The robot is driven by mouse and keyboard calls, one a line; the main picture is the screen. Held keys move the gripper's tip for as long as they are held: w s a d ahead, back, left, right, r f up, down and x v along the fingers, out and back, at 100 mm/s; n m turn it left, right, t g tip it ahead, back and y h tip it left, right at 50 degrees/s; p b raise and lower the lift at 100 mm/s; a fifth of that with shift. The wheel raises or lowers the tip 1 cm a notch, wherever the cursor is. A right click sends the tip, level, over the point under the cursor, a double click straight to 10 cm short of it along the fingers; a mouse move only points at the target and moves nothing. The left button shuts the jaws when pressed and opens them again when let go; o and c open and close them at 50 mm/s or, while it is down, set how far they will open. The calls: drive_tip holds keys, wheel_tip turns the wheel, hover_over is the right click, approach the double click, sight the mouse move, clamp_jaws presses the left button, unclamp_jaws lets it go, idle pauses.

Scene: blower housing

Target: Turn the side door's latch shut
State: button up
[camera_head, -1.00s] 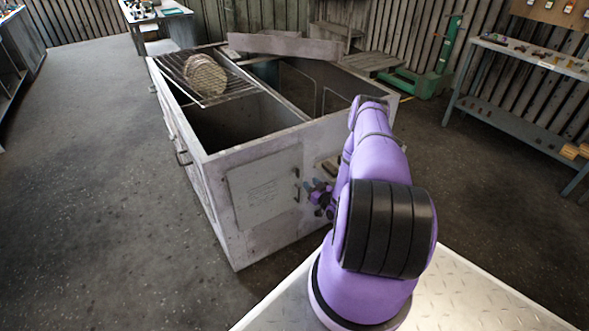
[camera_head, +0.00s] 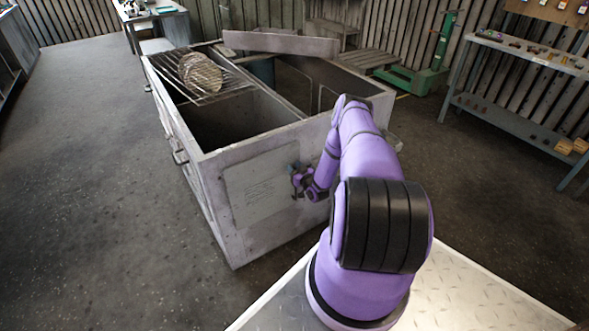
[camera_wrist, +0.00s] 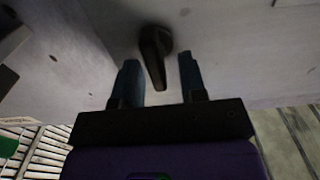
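The blower housing (camera_head: 290,140) is a large grey open-topped box. Its side door (camera_head: 257,190) is a pale panel on the near face and looks flush with it. The latch (camera_wrist: 154,52) is a small dark lever on a round pivot, seen in the wrist view, pointing down the picture and slightly to the right. My gripper (camera_wrist: 160,80) is open, with one blue-grey finger on each side of the lever. I cannot tell whether either finger touches it. In the head view my gripper (camera_head: 296,181) is at the door's right edge and hides the latch.
A wire rack (camera_head: 185,78) with a round bundle lies over the housing's far left top. A loose grey panel (camera_head: 280,44) rests on the back edge. A workbench (camera_head: 520,95) stands at the right. The floor left of the housing is clear.

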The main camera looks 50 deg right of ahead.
drive_tip(key=shift+r, duration=0.1)
clamp_jaws()
